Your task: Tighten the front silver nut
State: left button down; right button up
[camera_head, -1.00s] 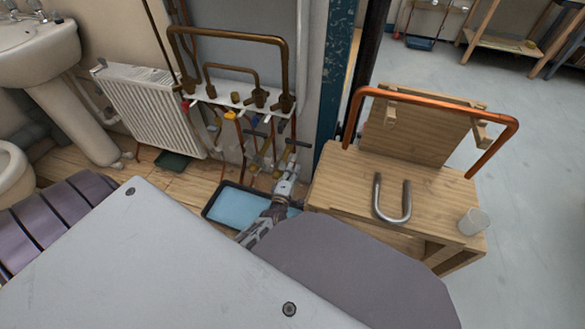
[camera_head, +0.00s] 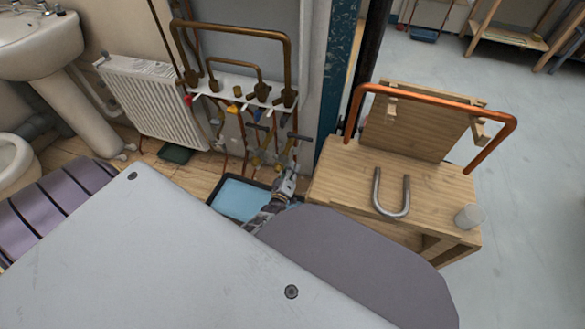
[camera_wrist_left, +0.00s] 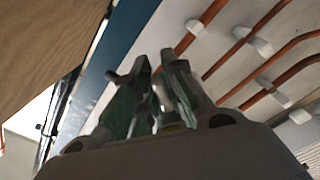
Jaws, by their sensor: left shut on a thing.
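My left gripper (camera_head: 287,183) reaches down to the pipework at the lower right of the white manifold board (camera_head: 232,93). In the left wrist view its two green-lined fingers (camera_wrist_left: 160,92) are close together, shut on a small silver metal piece (camera_wrist_left: 161,91) that shows narrowly between them. This looks like the front silver nut, but the fingers hide most of it. A dark T-shaped handle (camera_head: 299,137) stands just above the gripper, with brass valve parts (camera_head: 256,159) to its left. My right gripper is not in view.
A blue-lined tray (camera_head: 238,199) lies on the floor below the pipes. A wooden bench (camera_head: 335,180) stands close on the right, with a metal U-shaped pipe (camera_head: 403,207), a bent copper pipe (camera_head: 430,96) and a cup (camera_head: 469,216). A radiator (camera_head: 155,108) is at the left.

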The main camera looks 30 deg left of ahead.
pick_arm(q)
jog(key=shift+f, duration=0.1)
jog(key=c, duration=1.5)
grip_release()
jog(key=shift+o, duration=0.2)
